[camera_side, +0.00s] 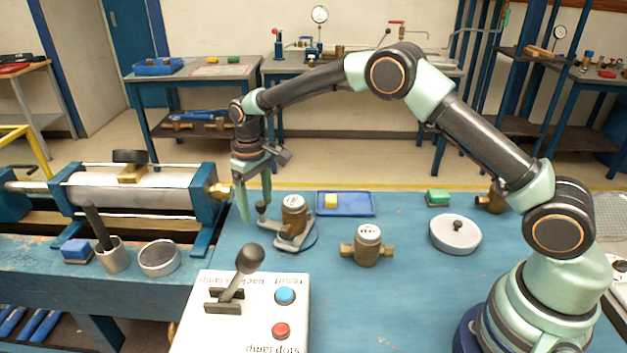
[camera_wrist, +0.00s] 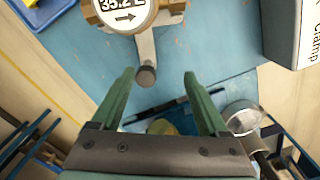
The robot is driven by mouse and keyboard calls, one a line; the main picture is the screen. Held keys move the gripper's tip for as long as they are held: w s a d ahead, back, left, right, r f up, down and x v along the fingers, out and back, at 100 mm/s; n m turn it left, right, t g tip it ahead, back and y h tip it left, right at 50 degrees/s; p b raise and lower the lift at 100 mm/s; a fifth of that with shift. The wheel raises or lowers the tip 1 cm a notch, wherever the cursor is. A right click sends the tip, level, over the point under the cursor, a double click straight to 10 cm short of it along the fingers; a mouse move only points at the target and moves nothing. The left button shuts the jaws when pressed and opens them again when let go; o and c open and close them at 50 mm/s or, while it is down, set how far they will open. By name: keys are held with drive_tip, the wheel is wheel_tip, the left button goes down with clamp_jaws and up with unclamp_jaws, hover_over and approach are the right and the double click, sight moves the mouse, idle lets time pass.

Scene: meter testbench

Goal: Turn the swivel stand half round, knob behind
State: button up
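The swivel stand (camera_side: 294,243) is a grey plate on the blue bench, carrying a brass meter (camera_side: 293,215) with a white dial. Its short arm ends in a dark knob (camera_side: 262,207), which points left in the side view. In the wrist view the knob (camera_wrist: 147,76) and the arm (camera_wrist: 146,47) show below the meter dial (camera_wrist: 124,10), which reads 35.2 and has an arrow. My gripper (camera_side: 255,212) is open and points down at the knob. In the wrist view the knob lies between the fingertips (camera_wrist: 160,74), closer to the left one; contact cannot be told.
A lever box (camera_side: 245,305) with blue and red buttons stands in front. A blue tray (camera_side: 362,212) with a yellow block lies behind right. The clamp cylinder (camera_side: 140,192) is left.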

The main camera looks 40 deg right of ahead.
drive_tip(key=o, duration=0.4)
drive_tip(key=shift+c, duration=0.2)
drive_tip(key=shift+r, duration=2.75)
drive_tip(key=n, duration=0.1)
drive_tip(key=r+n, duration=0.1)
drive_tip(key=d+n, duration=0.1)
drive_tip(key=shift+w+r+n, duration=0.2)
drive_tip(key=shift+w+n, duration=0.1)
drive_tip(key=n, duration=0.1)
drive_tip(key=r+n, duration=0.1)
drive_tip(key=n, duration=0.1)
drive_tip(key=shift+w+d, duration=0.2)
drive_tip(key=shift+d, duration=0.1)
drive_tip(key=shift+f, duration=2.8)
